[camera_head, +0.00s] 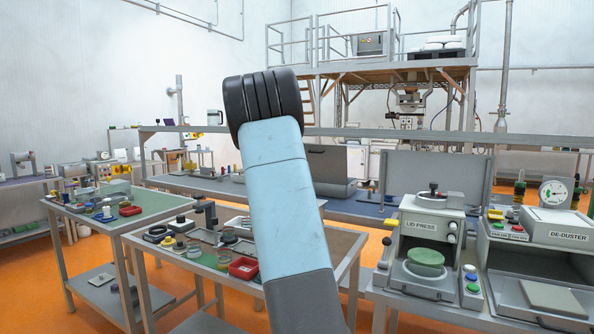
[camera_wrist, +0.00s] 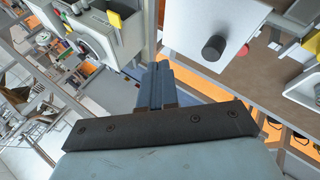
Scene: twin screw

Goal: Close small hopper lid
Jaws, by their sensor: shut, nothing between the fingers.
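My gripper (camera_wrist: 158,85) shows in the wrist view, with its two blue-grey fingers together and nothing between them. A pale flat panel with a round black knob (camera_wrist: 213,48) is just beyond the fingertips, up and to the right. It may be the small hopper lid, but I cannot tell, nor whether it stands open. No gap or contact between fingers and panel can be judged. In the head view my arm rises through the middle and hides my gripper. No small hopper lid can be picked out there.
In the wrist view, a pale machine housing (camera_wrist: 97,38) with a yellow part is at upper left. In the head view, a lid press (camera_head: 424,240) and de-duster (camera_head: 556,228) stand at right. A cluttered table (camera_head: 335,248) is in front, and a raised platform (camera_head: 390,64) behind.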

